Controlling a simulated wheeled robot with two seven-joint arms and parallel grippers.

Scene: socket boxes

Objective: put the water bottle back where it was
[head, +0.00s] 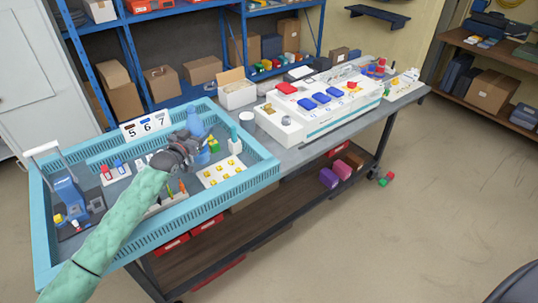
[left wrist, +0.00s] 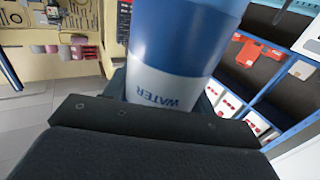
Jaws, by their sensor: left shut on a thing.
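The water bottle (left wrist: 178,50) is blue with a white lower band that reads "WATER", and it fills the middle of the left wrist view. In the head view the blue bottle (head: 196,124) shows just behind my left gripper (head: 186,147), over the turquoise tray. My left gripper is shut on the bottle. The bottle's lower part is hidden by the gripper in the head view, so I cannot tell whether it touches the tray floor. My right gripper is not in view.
The turquoise tray (head: 262,172) holds a blue device (head: 68,197) at left, a number sign (head: 145,128) and a white block with yellow pieces (head: 220,172). A white socket box (head: 285,127) stands on the table to the right. Blue shelves stand behind.

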